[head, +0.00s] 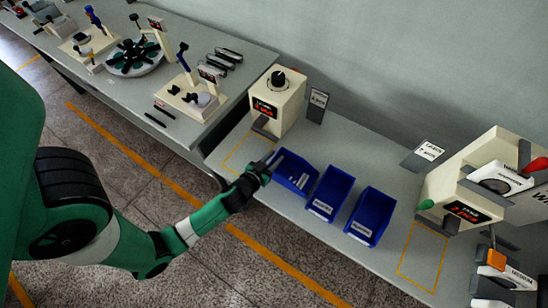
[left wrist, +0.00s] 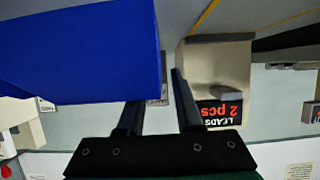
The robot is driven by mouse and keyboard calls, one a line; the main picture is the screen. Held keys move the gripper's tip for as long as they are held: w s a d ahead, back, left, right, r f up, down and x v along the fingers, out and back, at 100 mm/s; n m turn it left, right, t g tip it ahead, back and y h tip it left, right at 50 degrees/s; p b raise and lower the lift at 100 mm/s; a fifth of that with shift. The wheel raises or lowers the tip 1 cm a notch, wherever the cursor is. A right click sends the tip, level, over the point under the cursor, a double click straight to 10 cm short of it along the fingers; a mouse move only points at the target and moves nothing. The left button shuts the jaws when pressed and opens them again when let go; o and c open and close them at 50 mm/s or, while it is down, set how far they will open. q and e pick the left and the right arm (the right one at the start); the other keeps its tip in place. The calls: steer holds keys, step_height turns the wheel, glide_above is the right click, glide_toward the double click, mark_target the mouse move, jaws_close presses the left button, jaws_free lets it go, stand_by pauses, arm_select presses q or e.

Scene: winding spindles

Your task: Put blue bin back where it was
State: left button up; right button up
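Three blue bins stand in a row on the light grey table: a left bin (head: 297,173), a middle bin (head: 329,193) and a right bin (head: 371,216). Each has a white label on its front. My left gripper (head: 270,165) is at the left side of the left bin. In the left wrist view its two fingers (left wrist: 158,105) are apart. A blue bin (left wrist: 80,55) fills the upper left there and hides the tip of one finger; the other finger stands clear of it. I cannot tell whether the gripper touches the bin. My right gripper is not in view.
A beige machine (head: 277,100) stands behind the left bin, and another (head: 465,195) stands at the right. A yellow outline (head: 420,258) marks bare table right of the bins; another (head: 247,153) lies left of them. A second table (head: 215,125) holds spindles and tools.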

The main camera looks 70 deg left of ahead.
arm_select(q)
steer(key=shift+r, duration=0.25)
steer(key=b+v, duration=0.1)
steer(key=v, duration=1.1)
steer(key=shift+f, duration=0.1)
